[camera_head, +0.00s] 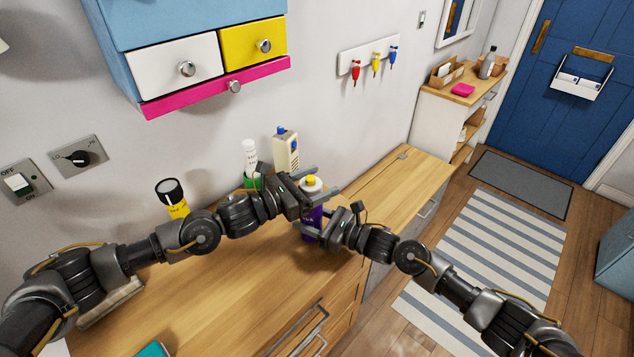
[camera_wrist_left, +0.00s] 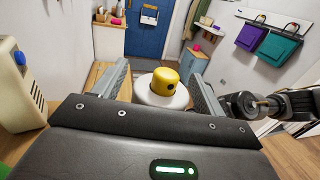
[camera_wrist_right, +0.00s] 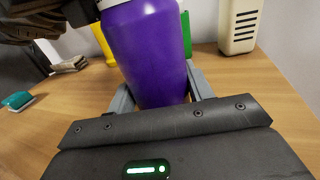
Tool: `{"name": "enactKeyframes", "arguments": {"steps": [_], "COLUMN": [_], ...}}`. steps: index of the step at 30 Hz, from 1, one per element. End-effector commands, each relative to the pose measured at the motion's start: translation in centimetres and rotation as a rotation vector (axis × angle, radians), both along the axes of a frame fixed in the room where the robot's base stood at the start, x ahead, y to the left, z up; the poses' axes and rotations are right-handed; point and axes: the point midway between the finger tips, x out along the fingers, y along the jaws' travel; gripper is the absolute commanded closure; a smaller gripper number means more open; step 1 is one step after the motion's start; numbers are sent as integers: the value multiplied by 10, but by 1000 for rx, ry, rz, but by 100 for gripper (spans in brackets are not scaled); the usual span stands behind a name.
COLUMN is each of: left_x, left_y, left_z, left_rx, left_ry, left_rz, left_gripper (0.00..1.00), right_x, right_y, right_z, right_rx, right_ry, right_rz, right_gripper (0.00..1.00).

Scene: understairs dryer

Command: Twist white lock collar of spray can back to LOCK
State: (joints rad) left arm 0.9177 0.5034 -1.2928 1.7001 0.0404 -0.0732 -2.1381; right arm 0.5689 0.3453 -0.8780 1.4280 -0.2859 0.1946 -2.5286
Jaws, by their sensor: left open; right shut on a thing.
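The spray can has a purple body (camera_head: 309,222), a white collar (camera_head: 312,186) and a yellow cap (camera_head: 311,180). It stands upright on the wooden counter in the head view. My right gripper (camera_wrist_right: 160,95) is shut on the purple body from the right, low on the can. My left gripper (camera_wrist_left: 162,85) is open at the top of the can, with one finger on each side of the white collar (camera_wrist_left: 160,98) and the yellow cap (camera_wrist_left: 164,80). Gaps show between its fingers and the collar. I cannot read any marking on the collar.
A cream container with a blue cap (camera_head: 286,150) and a white bottle (camera_head: 250,158) stand against the wall behind the can. A yellow torch-like item (camera_head: 173,197) stands further left. The counter (camera_head: 386,195) is clear right of the can.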

Motion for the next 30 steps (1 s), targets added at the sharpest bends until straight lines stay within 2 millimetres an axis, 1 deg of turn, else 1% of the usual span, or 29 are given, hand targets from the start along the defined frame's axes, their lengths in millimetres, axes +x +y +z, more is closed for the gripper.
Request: {"name": "enactKeyframes", "arguments": {"steps": [6, 7, 17, 22, 30], "left_x": [0, 0, 0, 1, -3], "left_y": [-1, -1, 0, -1, -2], "left_z": [0, 0, 0, 0, 0], "left_rx": [0, 0, 0, 0, 1], "left_ry": [0, 0, 0, -2, -2], "left_rz": [0, 0, 0, -37, -226], "left_gripper": [28, 30, 73, 73, 73], "right_x": [0, 0, 0, 0, 0], "right_y": [0, 0, 0, 0, 0], "right_z": [0, 0, 0, 0, 0], "right_rx": [-1, -1, 0, 0, 0], "right_ry": [0, 0, 0, 0, 0], "right_rz": [-1, -1, -1, -1, 0], "right_gripper": [80, 80, 80, 80, 80]}}
